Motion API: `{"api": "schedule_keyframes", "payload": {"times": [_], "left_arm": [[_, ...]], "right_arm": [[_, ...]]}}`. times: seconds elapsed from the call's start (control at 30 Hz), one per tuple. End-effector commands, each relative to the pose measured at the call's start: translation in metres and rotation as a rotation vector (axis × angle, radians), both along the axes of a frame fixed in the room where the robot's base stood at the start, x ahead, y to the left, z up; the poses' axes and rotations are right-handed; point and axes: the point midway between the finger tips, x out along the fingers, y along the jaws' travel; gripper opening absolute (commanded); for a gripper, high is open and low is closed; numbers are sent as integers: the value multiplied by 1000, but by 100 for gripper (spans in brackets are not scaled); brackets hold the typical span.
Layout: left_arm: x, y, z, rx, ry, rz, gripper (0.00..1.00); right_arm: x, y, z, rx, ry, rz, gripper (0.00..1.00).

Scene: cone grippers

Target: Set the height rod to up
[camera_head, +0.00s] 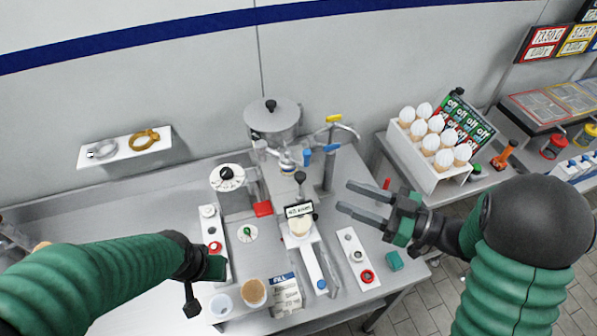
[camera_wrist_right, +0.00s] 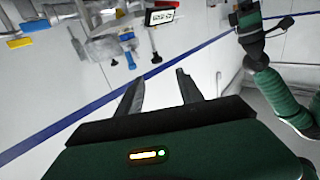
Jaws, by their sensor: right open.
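A thin rod with a black knob (camera_head: 299,177) stands upright behind a small white display (camera_head: 299,210) at the middle of the counter; I take it to be the height rod. In the right wrist view, which is turned over, the display (camera_wrist_right: 160,16) shows at the top and a black knob (camera_wrist_right: 154,58) hangs below it. My right gripper (camera_head: 347,197) is open and empty, to the right of the rod and apart from it. Its two fingers (camera_wrist_right: 156,80) show in the wrist view with nothing between them. My left gripper (camera_head: 190,297) points down at the left, its fingers mostly hidden.
A steel machine (camera_head: 272,120) with blue and yellow taps stands behind the rod. A cone rack (camera_head: 432,150) stands at the right. Button panels (camera_head: 356,258) flank the display. Two cups (camera_head: 253,292) and a paper packet (camera_head: 286,293) sit at the front edge. The left counter is fairly clear.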

Motion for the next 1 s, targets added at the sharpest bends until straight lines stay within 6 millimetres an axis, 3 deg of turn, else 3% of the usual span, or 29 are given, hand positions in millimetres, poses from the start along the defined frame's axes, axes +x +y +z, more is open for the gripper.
{"api": "schedule_keyframes", "payload": {"times": [0.53, 0.7, 0.9, 1.0], "left_arm": [[0, 0, 40, 0, 0, -1, 36], [0, 0, 41, 0, 0, 0, 36], [0, 0, 41, 0, 0, 0, 36], [0, 0, 41, 0, 0, 0, 36]], "right_arm": [[58, 106, 2, 6, -2, -2, 44], [64, 120, 0, 4, -2, -3, 44], [64, 117, -1, 5, -3, -5, 44], [64, 116, -1, 7, -2, -5, 32]]}}
